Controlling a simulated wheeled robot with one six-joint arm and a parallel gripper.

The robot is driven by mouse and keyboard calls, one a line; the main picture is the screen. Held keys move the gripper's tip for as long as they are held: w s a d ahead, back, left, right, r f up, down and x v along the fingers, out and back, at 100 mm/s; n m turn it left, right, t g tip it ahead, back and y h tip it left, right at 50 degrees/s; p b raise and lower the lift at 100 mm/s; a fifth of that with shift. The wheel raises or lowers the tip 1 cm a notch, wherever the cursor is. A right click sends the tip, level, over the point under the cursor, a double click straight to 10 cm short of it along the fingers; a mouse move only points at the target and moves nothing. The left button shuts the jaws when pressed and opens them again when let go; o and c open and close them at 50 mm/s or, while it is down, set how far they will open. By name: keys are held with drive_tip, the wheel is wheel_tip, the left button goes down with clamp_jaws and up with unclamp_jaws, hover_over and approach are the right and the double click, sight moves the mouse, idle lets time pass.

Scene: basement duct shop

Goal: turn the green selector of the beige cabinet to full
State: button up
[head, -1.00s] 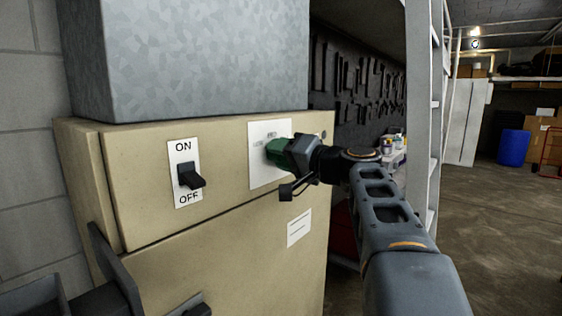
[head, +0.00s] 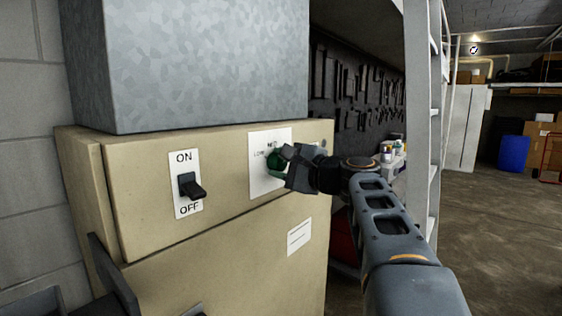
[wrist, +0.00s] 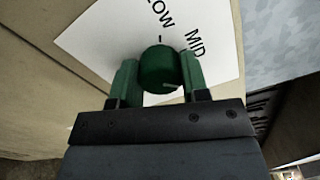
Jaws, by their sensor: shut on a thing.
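The beige cabinet (head: 140,235) stands in front of me, with a white label plate (head: 258,180) at its upper right. The round green selector (head: 271,160) sits on this plate, partly hidden by my gripper (head: 280,160). In the wrist view the green selector (wrist: 158,66) lies between the two green fingers of my gripper (wrist: 160,78), which are shut on its sides. A short white mark shows on the selector's near lower part. The words LOW and MID are readable on the plate (wrist: 110,30); no FULL marking is visible. I cannot tell the exact setting.
A black ON/OFF switch (head: 191,187) is on the cabinet left of the selector. A grey metal duct (head: 190,65) rises from the cabinet top. A pale ladder (head: 424,120) stands close to the right, behind my arm. Open floor (head: 505,225) lies farther right.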

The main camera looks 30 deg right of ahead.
drive_tip(key=shift+m+p, duration=0.4)
drive_tip(key=shift+m, duration=1.1)
drive_tip(key=o, duration=0.9)
drive_tip(key=b+v, duration=0.2)
drive_tip(key=v, duration=1.2)
drive_tip(key=shift+a, duration=0.1)
